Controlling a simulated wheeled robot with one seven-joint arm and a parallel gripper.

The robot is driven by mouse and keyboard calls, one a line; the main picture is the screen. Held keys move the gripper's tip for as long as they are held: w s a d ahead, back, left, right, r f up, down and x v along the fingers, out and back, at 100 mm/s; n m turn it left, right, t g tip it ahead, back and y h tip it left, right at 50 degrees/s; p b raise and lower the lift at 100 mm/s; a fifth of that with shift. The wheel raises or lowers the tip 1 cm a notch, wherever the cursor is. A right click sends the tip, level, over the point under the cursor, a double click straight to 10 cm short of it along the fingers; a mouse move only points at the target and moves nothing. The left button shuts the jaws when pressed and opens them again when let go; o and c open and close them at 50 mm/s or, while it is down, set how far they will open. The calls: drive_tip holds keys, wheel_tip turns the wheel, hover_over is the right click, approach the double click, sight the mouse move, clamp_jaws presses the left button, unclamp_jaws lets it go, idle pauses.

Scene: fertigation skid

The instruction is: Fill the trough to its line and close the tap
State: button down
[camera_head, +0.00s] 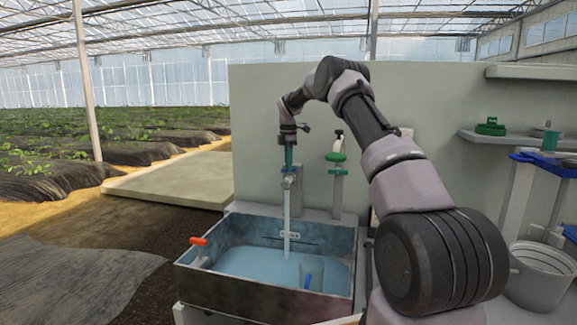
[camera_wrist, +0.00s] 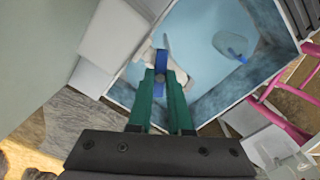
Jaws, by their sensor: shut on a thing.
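The trough (camera_head: 330,225) is a grimy grey metal basin in the head view. Pale blue water (camera_head: 245,263) covers its floor. A dark line runs along the inner back wall, above the water surface. A pale stream (camera_head: 287,215) falls from the tap (camera_head: 289,182) into the trough. My gripper (camera_head: 289,160) is above the tap, pointing down. In the wrist view my gripper's green fingers (camera_wrist: 160,85) are shut on the tap's blue handle (camera_wrist: 161,62). Part of the tap is hidden behind the fingers.
A clear bluish cup (camera_head: 311,271) sits in the water. An orange-handled fitting (camera_head: 199,241) is at the trough's left side. A green-topped valve (camera_head: 337,158) is on the panel right of the tap. A white bucket (camera_head: 538,275) stands at right.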

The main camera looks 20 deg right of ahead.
drive_tip(key=n, duration=0.5)
drive_tip(key=shift+n, duration=0.3)
idle(0.4)
drive_tip(key=c, duration=0.8)
unclamp_jaws()
drive_tip(key=shift+c, duration=0.2)
drive_tip(key=shift+r, duration=0.1)
wheel_tip(320, 180, up, 11)
drive_tip(key=shift+f, duration=0.2)
